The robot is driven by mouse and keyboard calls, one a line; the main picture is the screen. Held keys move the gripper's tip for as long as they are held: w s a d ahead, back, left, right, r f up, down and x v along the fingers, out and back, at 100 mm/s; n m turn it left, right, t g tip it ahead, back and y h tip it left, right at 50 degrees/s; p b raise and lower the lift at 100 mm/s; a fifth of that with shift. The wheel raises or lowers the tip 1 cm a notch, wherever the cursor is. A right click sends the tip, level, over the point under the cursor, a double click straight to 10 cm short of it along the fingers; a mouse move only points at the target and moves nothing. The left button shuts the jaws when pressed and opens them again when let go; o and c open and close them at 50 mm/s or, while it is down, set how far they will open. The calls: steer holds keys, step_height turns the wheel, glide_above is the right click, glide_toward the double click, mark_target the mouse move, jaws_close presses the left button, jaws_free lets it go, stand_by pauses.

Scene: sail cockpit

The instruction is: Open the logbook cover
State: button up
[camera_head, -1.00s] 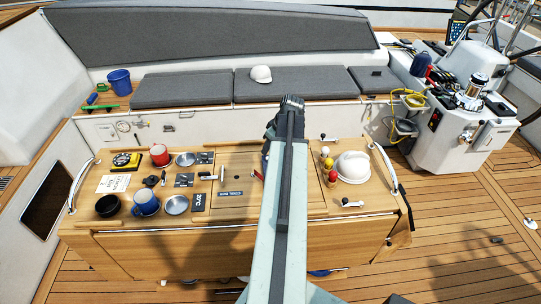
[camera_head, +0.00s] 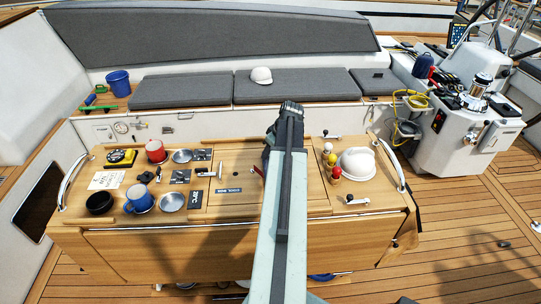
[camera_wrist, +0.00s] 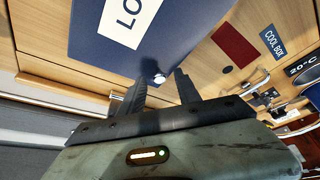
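The logbook is a dark blue flat cover (camera_wrist: 95,50) with a white label whose visible letters read "LO". It fills the upper left of the wrist view, on the wooden table. A small whitish knob (camera_wrist: 160,78) sits at the cover's near corner. My gripper (camera_wrist: 158,90) is open, its two dark fingers apart, with the knob between and just beyond the fingertips in the picture. I cannot tell whether a finger touches it. In the head view my arm hides the logbook.
A dark red flat item (camera_wrist: 235,47) and the "COOL BOX" label (camera_wrist: 273,42) lie right of the logbook.

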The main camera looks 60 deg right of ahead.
steer(key=shift+r, duration=0.1)
jaws_close()
stand_by(1.2)
